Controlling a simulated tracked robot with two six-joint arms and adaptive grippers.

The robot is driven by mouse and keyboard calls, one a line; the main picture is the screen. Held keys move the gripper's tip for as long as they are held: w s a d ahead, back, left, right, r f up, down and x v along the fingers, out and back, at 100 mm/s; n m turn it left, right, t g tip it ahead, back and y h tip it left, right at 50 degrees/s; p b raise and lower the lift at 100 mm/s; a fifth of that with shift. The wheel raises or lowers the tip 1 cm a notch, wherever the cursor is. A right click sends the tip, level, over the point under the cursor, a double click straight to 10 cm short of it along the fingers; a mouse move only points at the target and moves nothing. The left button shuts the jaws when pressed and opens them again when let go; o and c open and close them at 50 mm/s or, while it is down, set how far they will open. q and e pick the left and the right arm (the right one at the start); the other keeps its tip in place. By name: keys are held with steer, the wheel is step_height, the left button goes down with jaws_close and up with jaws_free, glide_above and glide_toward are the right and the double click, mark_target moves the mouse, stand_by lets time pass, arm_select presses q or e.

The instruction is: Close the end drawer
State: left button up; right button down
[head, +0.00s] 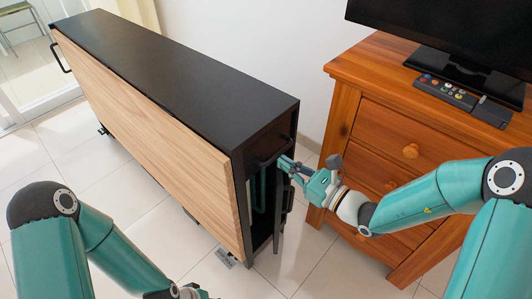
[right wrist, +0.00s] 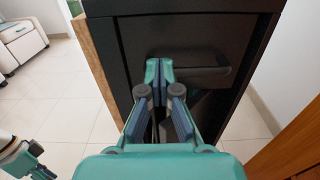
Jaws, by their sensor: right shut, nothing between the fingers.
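The long black-topped cabinet (head: 170,50) has a wood-grain side panel, and its narrow dark end faces me. The end drawer's black bar handle (head: 268,158) is on this end; it also shows in the right wrist view (right wrist: 212,70). Below the handle is a dark gap, but how far the drawer stands out is hard to tell. My right gripper (head: 286,165) is shut and empty, its fingertips at the end face beside the handle; in the right wrist view the fingertips (right wrist: 159,72) cover part of the handle. My left gripper (head: 192,292) is mostly cut off at the bottom edge.
A wooden chest of drawers (head: 385,130) stands close on the right, leaving a narrow floor gap. It carries a television (head: 455,30) and a remote (head: 445,92). Pale tiled floor (head: 115,165) is open to the left of the cabinet.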

mark_target(259, 146)
steer(key=x, duration=0.6)
steer(key=shift+w+a+b, duration=0.2)
steer(key=shift+b, duration=0.15)
arm_select(q)
steer(key=shift+f, duration=0.45)
arm_select(e)
steer(key=shift+w, duration=0.1)
